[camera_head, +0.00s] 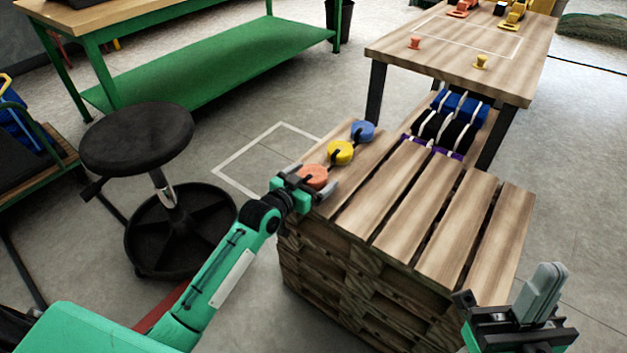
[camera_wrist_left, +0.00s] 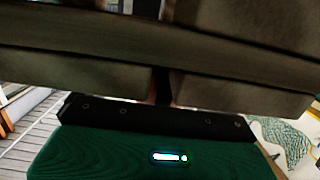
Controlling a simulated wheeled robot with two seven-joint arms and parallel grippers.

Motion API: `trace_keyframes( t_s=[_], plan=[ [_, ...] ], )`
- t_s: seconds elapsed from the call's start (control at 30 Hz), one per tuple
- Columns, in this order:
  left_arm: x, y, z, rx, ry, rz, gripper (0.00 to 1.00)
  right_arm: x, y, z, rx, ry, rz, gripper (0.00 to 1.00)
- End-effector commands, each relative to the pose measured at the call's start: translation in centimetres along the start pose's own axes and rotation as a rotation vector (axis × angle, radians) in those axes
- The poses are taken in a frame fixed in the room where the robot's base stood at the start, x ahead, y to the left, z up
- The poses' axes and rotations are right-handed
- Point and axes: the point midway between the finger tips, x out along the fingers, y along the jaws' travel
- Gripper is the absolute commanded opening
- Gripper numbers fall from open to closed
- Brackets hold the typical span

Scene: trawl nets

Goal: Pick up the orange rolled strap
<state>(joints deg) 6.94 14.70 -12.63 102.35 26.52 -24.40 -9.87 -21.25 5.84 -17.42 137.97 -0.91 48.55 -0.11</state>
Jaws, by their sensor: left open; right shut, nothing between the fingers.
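The orange rolled strap (camera_head: 314,175) lies on the left edge of the wooden pallet stack, nearest of a row of three rolled straps. My left gripper (camera_head: 303,186) is open and right at the orange strap, with its fingers near the strap's two sides. I cannot tell whether they touch it. In the left wrist view the grey gripper parts fill the top and the strap cannot be made out. My right gripper (camera_head: 541,292) is shut and empty, to the right of the pallets' near end.
A yellow rolled strap (camera_head: 340,152) and a blue one (camera_head: 363,131) lie behind the orange one. The pallet top (camera_head: 420,215) is bare on the right. Blue, black and purple bundles (camera_head: 446,124) lie at its far end. A black stool (camera_head: 138,138) stands left.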

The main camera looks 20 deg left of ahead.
Motion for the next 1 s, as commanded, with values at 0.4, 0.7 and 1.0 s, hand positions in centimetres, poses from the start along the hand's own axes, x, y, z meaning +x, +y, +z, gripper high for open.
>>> trace_keyframes(
  t_s=[0.4, 0.7, 1.0],
  plan=[
    [0.66, 0.03, -0.02, 0.000, -0.001, 0.000, 0.86, 0.12, 0.04, -0.85, -0.006, 0.053, -0.005, 0.00],
    [0.64, 0.01, -0.09, 0.000, 0.001, 0.000, 0.40, 0.13, 0.04, -0.86, -0.005, 0.053, -0.004, 0.00],
    [0.59, 0.01, -0.41, 0.001, 0.001, 0.000, 0.40, 0.27, 0.04, -0.67, -0.004, 0.041, -0.003, 0.00]
  ],
)
